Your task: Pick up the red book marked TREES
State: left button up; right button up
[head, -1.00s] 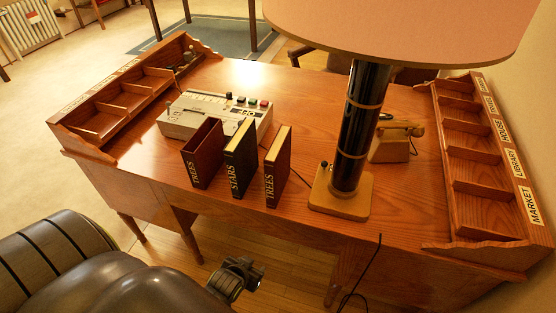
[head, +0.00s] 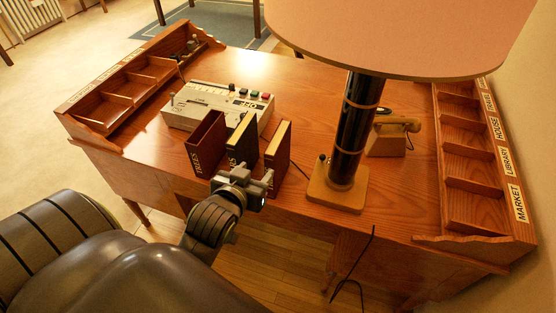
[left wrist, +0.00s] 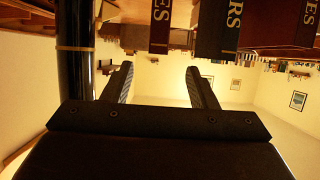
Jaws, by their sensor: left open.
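Three books stand upright side by side near the front edge of the desk. The left one is a dark red book (head: 207,140) with TREES on its spine; it shows at the right of the upside-down left wrist view (left wrist: 292,22). The middle one is a dark STARS book (head: 242,140), partly hidden by my gripper. The right one is a brown book (head: 279,145); its spine ends in ES in the left wrist view (left wrist: 161,25). My left gripper (head: 256,175) is open and empty, in front of the middle and right books, apart from the red one. My right gripper is not in view.
A lamp (head: 345,150) with a wide shade stands right of the books. A grey machine with buttons (head: 220,100) stands behind them. A telephone (head: 390,138) is behind the lamp. Labelled racks line the left (head: 125,90) and right (head: 470,195) desk ends.

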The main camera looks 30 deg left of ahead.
aim_at(268, 157)
pick_arm(q)
jog(key=p+x, duration=0.1)
jog(key=x, duration=0.7)
jog(key=shift+w+a+f, duration=0.1)
jog(key=shift+w, duration=0.5)
jog(key=shift+p+x, duration=0.75)
jog(key=shift+x, duration=1.55)
grip_shut()
